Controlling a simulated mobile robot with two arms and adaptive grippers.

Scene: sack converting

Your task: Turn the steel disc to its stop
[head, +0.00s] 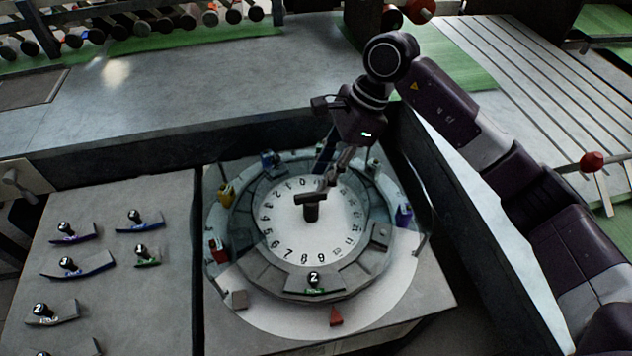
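The pale steel disc (285,218) lies flat in the middle of a round fixture and carries a ring of numbers. A dark T-shaped handle (311,211) stands up at its centre. My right gripper (329,183) reaches down from behind, with its fingertips close to the right end of the handle's crossbar. I cannot tell whether they touch it or how far apart they are. My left gripper is out of view. A red wedge-shaped marker (336,317) sits on the pale surround in front of the ring. A clear guard around the fixture blurs its edges.
A grey ring (345,279) around the disc holds several coloured pieces, including a green one marked 2 (314,281) at the front. A grey panel (165,305) at left bears several loose knobbed segments. A dark wall (160,151) runs behind; slatted boards lie at right.

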